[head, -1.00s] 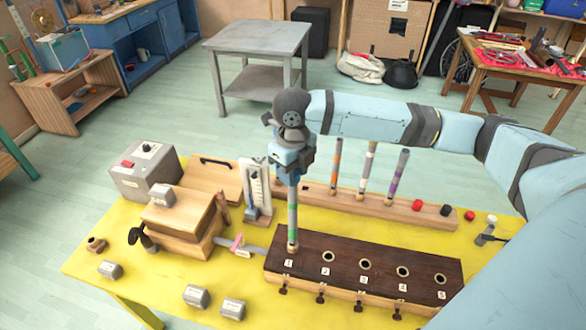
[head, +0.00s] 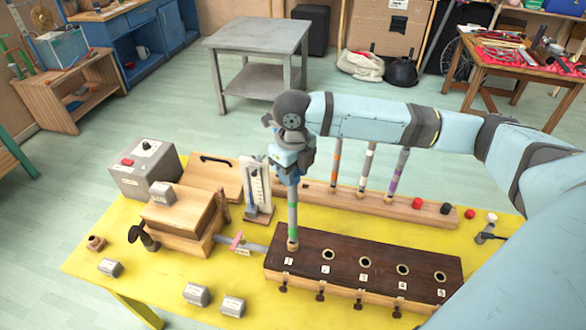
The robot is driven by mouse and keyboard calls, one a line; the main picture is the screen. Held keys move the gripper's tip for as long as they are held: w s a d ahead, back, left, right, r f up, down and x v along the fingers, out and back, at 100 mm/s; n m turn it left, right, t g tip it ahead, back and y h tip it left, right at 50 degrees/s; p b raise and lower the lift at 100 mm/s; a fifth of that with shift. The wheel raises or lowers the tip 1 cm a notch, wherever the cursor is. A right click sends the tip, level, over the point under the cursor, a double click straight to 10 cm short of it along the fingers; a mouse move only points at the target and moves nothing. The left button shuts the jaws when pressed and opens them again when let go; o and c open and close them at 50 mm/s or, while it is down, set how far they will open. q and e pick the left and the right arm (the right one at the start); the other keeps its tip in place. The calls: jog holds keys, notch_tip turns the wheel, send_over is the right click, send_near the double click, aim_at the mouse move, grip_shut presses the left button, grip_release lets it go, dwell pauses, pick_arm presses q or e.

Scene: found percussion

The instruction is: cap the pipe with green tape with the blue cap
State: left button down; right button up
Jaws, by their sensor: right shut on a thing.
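The pipe with green tape (head: 292,216) stands upright at the hole marked 1, at the left end of the dark-topped wooden block (head: 330,244). My right gripper (head: 292,174) is above the block and shut on the upper part of this pipe. The pipe's top is hidden in the gripper. I cannot tell whether the dark one is blue. My left gripper is not in view.
A long wooden rack (head: 388,206) behind the block holds pipes with orange (head: 336,158), white (head: 366,165) and purple (head: 398,172) bands. The block's other holes look empty. A grey box (head: 145,168), a wooden box (head: 180,222) and grey weights stand left on the yellow table (head: 90,255).

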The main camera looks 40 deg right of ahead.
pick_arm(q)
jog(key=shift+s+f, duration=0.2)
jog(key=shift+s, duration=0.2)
pick_arm(e)
jog(key=shift+f, duration=0.75)
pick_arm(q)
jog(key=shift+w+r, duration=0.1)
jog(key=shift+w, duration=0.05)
pick_arm(e)
jog(key=shift+f, duration=0.4)
jog(key=o, duration=1)
jog(key=shift+c, duration=0.2)
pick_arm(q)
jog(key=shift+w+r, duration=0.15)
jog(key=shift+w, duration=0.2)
pick_arm(e)
jog(key=shift+r, duration=0.1)
pick_arm(q)
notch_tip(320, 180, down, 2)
jog(key=shift+b, duration=1)
pick_arm(e)
notch_tip(320, 180, up, 14)
jog(key=shift+f, duration=0.25)
